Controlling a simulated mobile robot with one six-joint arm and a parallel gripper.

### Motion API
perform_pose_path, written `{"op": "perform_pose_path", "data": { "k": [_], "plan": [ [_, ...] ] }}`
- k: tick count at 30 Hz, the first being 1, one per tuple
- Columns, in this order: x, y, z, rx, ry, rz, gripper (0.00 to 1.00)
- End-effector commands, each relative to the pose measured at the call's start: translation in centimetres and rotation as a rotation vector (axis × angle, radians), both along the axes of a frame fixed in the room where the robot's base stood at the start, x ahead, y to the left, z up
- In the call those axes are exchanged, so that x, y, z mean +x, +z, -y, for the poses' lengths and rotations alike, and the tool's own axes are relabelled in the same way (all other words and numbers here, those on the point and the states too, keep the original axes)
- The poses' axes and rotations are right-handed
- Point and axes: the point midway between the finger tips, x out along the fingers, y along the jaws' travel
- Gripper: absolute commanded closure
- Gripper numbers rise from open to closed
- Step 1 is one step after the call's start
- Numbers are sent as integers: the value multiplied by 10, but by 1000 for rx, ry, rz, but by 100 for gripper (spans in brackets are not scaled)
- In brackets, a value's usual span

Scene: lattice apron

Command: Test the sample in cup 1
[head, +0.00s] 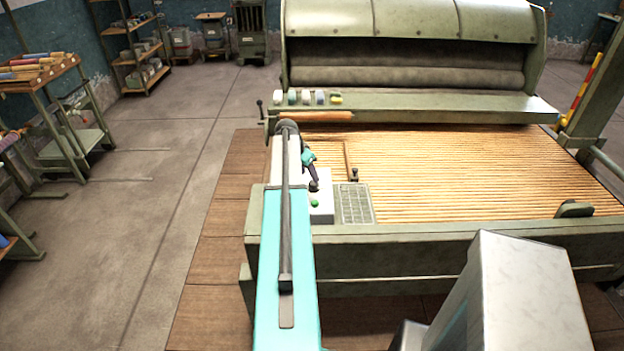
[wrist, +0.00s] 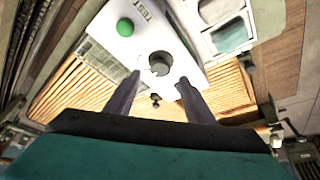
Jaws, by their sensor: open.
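Several small cups (head: 306,97) stand in a row on the green ledge (head: 420,107) at the back, in front of the roller hood. Their numbers are too small to read, so I cannot tell which is cup 1. A white device (head: 321,213) with a green button (wrist: 125,27) sits at the apron's near left corner. It has a dark round fitting (wrist: 160,62) on top; I cannot tell whether this is a well or a cup. My gripper (head: 314,180) is over the device, open, with its fingertips (wrist: 158,77) apart near the fitting. I see nothing held between them.
The slatted apron (head: 480,170) fills the right side. A grey keypad-like grid (head: 356,204) lies beside the device, with a small lever (head: 352,172) behind it. A wooden-handled roller (head: 325,116) lies below the ledge. The floor at left is clear up to the shelves and carts.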

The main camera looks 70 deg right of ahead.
Motion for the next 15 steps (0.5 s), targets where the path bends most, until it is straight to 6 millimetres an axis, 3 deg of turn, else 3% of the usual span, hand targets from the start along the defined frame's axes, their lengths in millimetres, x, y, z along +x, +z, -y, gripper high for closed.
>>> {"op": "perform_pose_path", "data": {
  "k": [15],
  "plan": [
    [-8, -45, 18, 0, 0, -1, 51]
  ]
}}
